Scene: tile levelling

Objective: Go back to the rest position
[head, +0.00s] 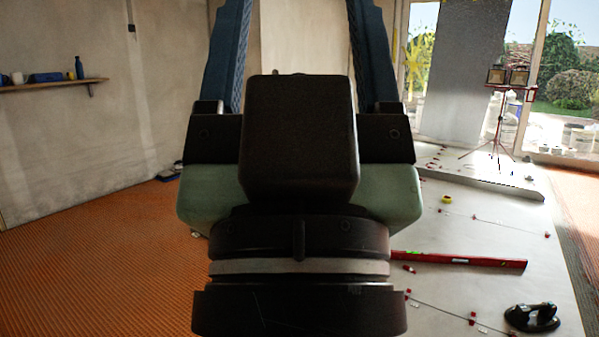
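My gripper (297,50) fills the middle of the head view, raised and pointing up and away from the camera. Its two blue fingers stand wide apart, and their tips run out of the top of the picture. The visible space between the fingers shows only wall, with nothing held there. My own wrist and the gripper's dark housing hide the middle of the floor behind.
A pale tiled surface (470,225) with small red clips lies at right. On it are a red level (460,260), a black suction cup (533,317) and a yellow roll (446,199). A work-light tripod (498,125) stands behind. Orange ribbed floor (90,265) at left is mostly clear.

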